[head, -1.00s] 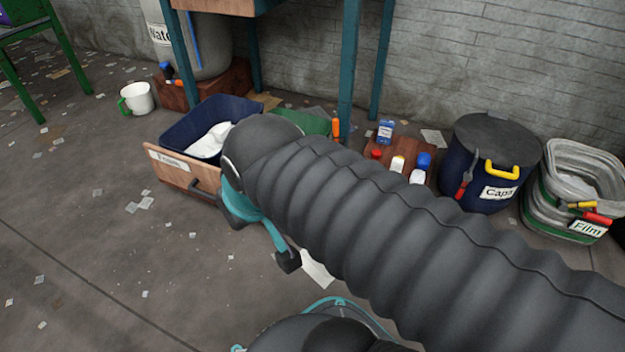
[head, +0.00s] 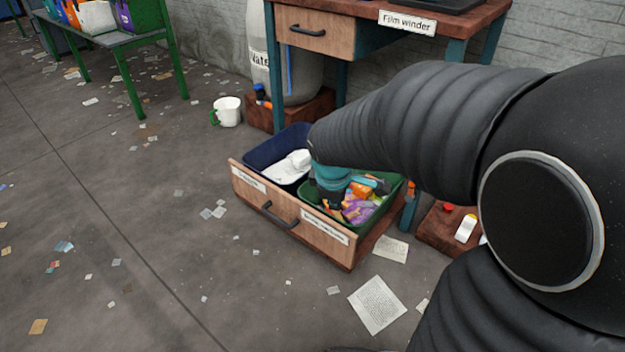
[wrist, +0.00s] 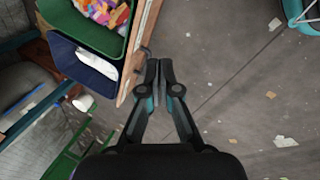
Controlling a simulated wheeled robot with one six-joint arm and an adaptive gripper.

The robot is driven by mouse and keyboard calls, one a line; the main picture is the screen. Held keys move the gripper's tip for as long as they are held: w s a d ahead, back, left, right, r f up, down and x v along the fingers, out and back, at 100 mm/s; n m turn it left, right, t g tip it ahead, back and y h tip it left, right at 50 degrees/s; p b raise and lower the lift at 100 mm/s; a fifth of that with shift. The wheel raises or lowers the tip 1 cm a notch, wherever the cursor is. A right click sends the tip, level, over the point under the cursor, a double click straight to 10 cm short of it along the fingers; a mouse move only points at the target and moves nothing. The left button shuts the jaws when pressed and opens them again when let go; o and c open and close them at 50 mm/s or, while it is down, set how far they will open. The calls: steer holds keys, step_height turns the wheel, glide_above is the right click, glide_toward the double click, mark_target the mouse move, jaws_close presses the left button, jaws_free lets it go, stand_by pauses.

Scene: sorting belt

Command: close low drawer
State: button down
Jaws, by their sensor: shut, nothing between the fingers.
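The low drawer (head: 235,185) stands pulled out near the floor under the film winder table. It has a wooden front with a dark bar handle (head: 278,218) and two labels. It holds a blue bin (head: 262,155) with white paper and a green bin (head: 396,192) with colourful wrappers. My gripper (head: 335,203) overlaps the bins in the head view, pointing down; its height is hard to judge. In the wrist view its fingers (wrist: 160,64) are shut and empty, just on the outer side of the drawer front (wrist: 139,45).
An upper drawer (head: 318,32) sits flush in the table. A white mug (head: 228,112) stands on the floor to the left. A wooden board (head: 440,228) with bottles is at right. The floor in front has only scattered papers (head: 376,304).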

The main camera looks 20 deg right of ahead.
steer(key=w+d+f+n+p, duration=0.1)
steer(key=w+f+n, duration=0.3)
steer(key=f, duration=0.4)
steer(key=w+d+f+n+g+p, duration=0.1)
steer(key=w+f+n, duration=0.3)
steer(key=f, duration=0.5)
steer(key=w+d+f+n+g+p, duration=0.1)
steer(key=w+d+f+n, duration=0.2)
steer(key=f, duration=0.6)
steer(key=shift+w+f+n, duration=0.2)
steer(key=shift+w+n, duration=0.9)
steer(key=shift+w, duration=0.25)
